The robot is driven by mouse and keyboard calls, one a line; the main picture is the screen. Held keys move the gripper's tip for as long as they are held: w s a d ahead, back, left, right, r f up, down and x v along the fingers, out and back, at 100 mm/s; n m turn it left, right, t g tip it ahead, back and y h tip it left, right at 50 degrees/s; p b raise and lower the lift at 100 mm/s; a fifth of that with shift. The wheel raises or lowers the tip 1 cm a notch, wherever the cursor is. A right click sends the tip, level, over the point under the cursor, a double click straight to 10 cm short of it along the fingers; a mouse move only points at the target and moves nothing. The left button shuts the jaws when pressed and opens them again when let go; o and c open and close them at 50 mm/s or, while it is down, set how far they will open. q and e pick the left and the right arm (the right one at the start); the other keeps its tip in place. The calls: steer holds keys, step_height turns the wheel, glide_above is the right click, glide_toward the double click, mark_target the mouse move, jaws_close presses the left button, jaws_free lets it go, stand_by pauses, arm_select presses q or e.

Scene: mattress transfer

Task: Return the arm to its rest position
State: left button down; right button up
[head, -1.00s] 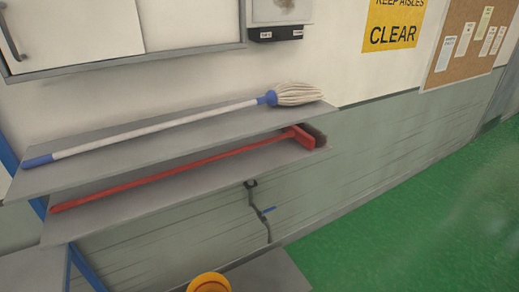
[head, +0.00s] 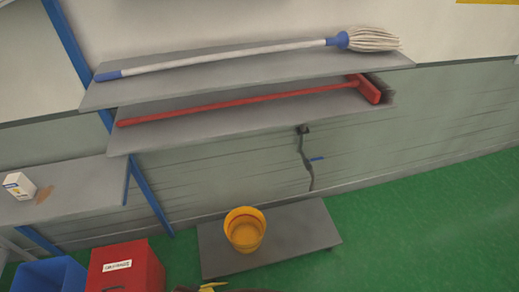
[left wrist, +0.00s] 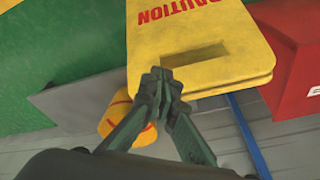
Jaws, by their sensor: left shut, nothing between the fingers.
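My left gripper (left wrist: 160,78) shows in the left wrist view with its fingertips together and nothing between them. A yellow folded sign with red "CAUTION" lettering (left wrist: 212,28) is just beyond the fingertips, which overlap its edge in the picture. I cannot tell whether they touch it. My right gripper is in neither view. At the bottom edge of the head view a small yellow and dark shape is cut off, and I cannot tell what it is.
A yellow bucket (head: 244,230) stands on a low grey platform (head: 305,240). A red box (head: 125,268) and a blue bin (head: 48,275) are at lower left. A mop (head: 240,57) and red broom (head: 240,101) lie on wall shelves. Green floor (head: 440,220) is clear at right.

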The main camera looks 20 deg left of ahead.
arm_select(q)
steer(key=s+f+g+b, duration=0.1)
steer(key=s+f, duration=0.4)
steer(key=f, duration=0.4)
steer(key=s+f, duration=0.4)
steer(key=f, duration=0.5)
steer(key=s+f+b, duration=0.1)
steer(key=s+f, duration=0.7)
steer(key=s, duration=0.4)
steer(key=shift+s+d+f+m+g, duration=0.2)
steer(key=shift+s+f+m+g, duration=0.1)
steer(key=shift+s+f+m, duration=0.1)
